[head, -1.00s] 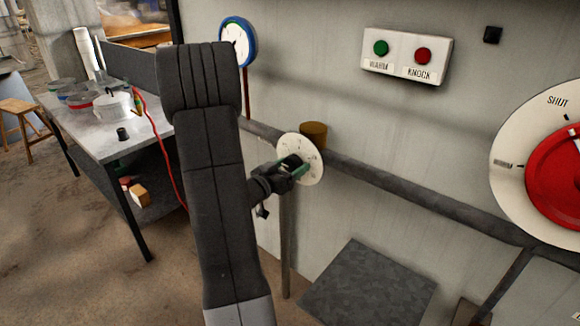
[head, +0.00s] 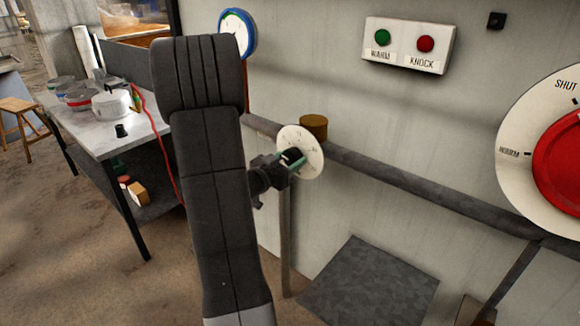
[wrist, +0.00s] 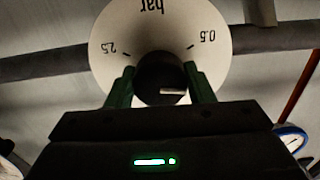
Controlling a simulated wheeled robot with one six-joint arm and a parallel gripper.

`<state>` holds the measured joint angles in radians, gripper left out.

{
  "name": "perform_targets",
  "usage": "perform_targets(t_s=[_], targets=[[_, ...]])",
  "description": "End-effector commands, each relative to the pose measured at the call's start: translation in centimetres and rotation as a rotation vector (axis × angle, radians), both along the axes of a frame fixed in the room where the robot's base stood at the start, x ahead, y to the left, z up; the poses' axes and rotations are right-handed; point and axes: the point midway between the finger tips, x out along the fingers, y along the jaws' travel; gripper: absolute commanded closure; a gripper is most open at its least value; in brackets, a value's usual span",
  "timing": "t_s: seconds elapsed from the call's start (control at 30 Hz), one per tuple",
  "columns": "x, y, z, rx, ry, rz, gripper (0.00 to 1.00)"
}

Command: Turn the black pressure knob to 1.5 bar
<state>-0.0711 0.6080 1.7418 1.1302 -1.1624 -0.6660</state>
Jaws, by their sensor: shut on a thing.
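The black pressure knob (wrist: 160,75) sits at the centre of a round white dial (wrist: 120,30) marked in bar. In the wrist view the dial's print is upside down, with 2.5 at left and 0.5 at right. A pale mark on the knob points to the right in that view. My gripper (wrist: 160,85) has its green fingers on either side of the knob and is shut on it. The dial also shows in the head view (head: 314,163), where my gripper (head: 292,158) covers part of it. The 1.5 mark cannot be made out.
A horizontal pipe (head: 400,178) runs along the wall behind the dial. A blue-rimmed gauge (head: 249,40) hangs above left. A white box (head: 403,58) holds green and red buttons. A red wheel (head: 565,170) is at right. A table (head: 95,140) stands at left.

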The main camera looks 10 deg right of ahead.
Motion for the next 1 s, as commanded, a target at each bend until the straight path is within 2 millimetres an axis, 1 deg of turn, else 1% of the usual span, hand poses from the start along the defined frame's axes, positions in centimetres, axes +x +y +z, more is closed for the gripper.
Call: perform_targets(t_s=[0.03, 1.0], targets=[[0.03, 0.00, -0.53, 0.026, -0.038, 0.000, 0.75], [0.17, 0.14, -0.34, 0.592, -0.761, 0.000, 0.75]])
